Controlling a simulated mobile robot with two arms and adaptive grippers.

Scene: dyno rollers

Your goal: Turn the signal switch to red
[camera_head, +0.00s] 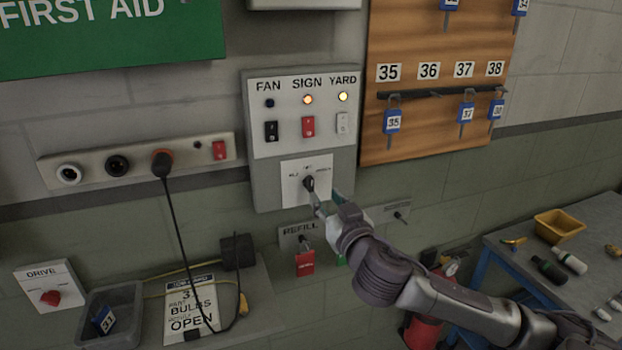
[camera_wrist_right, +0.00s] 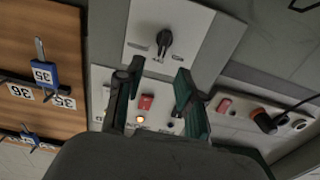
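The signal switch is a black rotary knob (camera_head: 309,183) on a white plate (camera_head: 291,188), low on a grey wall panel. Small labels sit around the knob, too small to read surely. My right gripper (camera_head: 328,204) is just below and right of the knob in the head view. In the right wrist view, which is turned over, the knob (camera_wrist_right: 164,41) lies beyond the two fingertips (camera_wrist_right: 159,70), about midway between them. The fingers are apart, with nothing between them, and seem not to touch the knob. My left gripper is not in view.
Above the knob are FAN, SIGN and YARD switches (camera_head: 308,126); the SIGN and YARD lamps glow. A socket strip (camera_head: 90,170) with a plugged cord is left. A key board (camera_head: 430,100) hangs right. A REFILL switch (camera_head: 305,262) is below. A table (camera_head: 497,243) stands right.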

